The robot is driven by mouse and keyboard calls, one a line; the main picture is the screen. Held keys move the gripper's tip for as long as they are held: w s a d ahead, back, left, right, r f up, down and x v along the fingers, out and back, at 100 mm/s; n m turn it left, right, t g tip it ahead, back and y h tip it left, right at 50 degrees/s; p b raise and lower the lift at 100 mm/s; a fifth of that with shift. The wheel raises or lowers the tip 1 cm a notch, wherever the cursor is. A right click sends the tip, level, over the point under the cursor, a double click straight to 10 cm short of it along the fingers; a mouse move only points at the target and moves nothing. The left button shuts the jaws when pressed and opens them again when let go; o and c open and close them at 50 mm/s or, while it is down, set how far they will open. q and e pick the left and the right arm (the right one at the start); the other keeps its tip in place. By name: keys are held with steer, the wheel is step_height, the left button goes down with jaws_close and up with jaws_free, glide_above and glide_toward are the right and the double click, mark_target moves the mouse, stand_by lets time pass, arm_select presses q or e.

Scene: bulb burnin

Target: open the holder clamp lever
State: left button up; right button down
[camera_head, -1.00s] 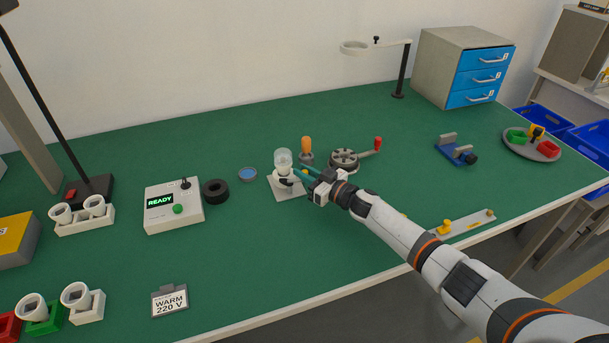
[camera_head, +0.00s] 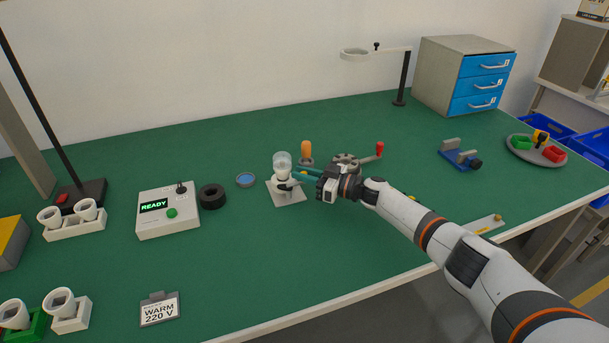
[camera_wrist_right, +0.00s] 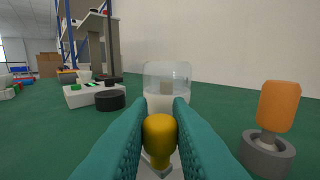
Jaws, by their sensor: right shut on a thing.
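The holder stands on a pale square base plate (camera_head: 288,196), with a clear glass bulb (camera_head: 282,160) upright in its white socket. The bulb (camera_wrist_right: 167,78) also shows in the right wrist view, straight ahead. My right gripper (camera_head: 300,178), with teal fingers, reaches the holder from the right, low beside the socket. In the right wrist view the fingers (camera_wrist_right: 158,120) are shut on a yellow rounded knob (camera_wrist_right: 159,132), apparently the end of the clamp lever. My left gripper is out of view.
An orange-handled tool (camera_head: 306,151) stands in a grey stand just behind my right gripper. A grey wheel with a red-knobbed crank (camera_head: 379,149) is behind my wrist. A black ring (camera_head: 212,196), blue dish (camera_head: 245,180) and READY box (camera_head: 168,212) lie left. The front table is mostly clear.

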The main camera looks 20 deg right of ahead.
steer(key=c, duration=1.4)
jaws_free()
steer(key=shift+w+a, duration=0.1)
steer(key=shift+o, duration=0.2)
steer(key=v, duration=1.2)
